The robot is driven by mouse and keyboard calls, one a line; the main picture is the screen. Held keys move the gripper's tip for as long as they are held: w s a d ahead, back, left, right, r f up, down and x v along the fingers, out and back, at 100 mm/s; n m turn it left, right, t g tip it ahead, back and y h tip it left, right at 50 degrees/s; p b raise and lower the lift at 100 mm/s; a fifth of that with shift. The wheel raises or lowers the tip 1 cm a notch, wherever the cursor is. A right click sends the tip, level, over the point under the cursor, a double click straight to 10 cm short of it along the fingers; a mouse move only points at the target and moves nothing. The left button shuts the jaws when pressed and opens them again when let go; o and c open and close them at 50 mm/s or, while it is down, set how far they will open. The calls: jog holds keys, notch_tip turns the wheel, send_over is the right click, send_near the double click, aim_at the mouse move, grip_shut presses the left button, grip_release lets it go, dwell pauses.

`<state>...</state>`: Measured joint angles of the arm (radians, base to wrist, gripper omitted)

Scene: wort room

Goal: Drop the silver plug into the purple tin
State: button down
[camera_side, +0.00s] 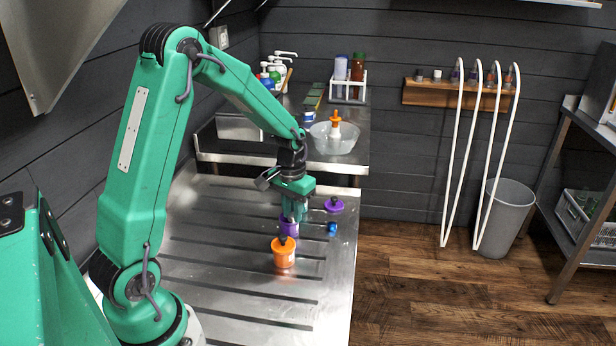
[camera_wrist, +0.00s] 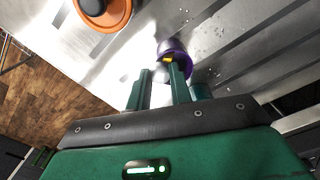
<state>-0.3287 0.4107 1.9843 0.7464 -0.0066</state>
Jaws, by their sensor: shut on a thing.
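The purple tin (camera_side: 289,228) stands on the steel draining board, directly below my gripper (camera_side: 295,212) in the side view. In the wrist view the purple tin (camera_wrist: 173,46) shows just beyond the fingertips, its mouth partly hidden. My gripper (camera_wrist: 163,75) has its fingers a small gap apart. A small greyish piece, seemingly the silver plug (camera_wrist: 160,76), shows between them, with a yellow patch just beyond. In the side view the fingers hide the plug. I cannot tell whether it is inside the tin's rim.
An orange tin (camera_side: 284,254) with a dark knob stands close in front of the purple tin. A clear bowl (camera_side: 334,138) stands behind. The board's front left is clear.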

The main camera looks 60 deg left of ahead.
aim_at(292, 215)
jog(key=c, duration=1.2)
grip_release()
notch_tip(292, 215, up, 7)
jog(key=shift+r, duration=0.4)
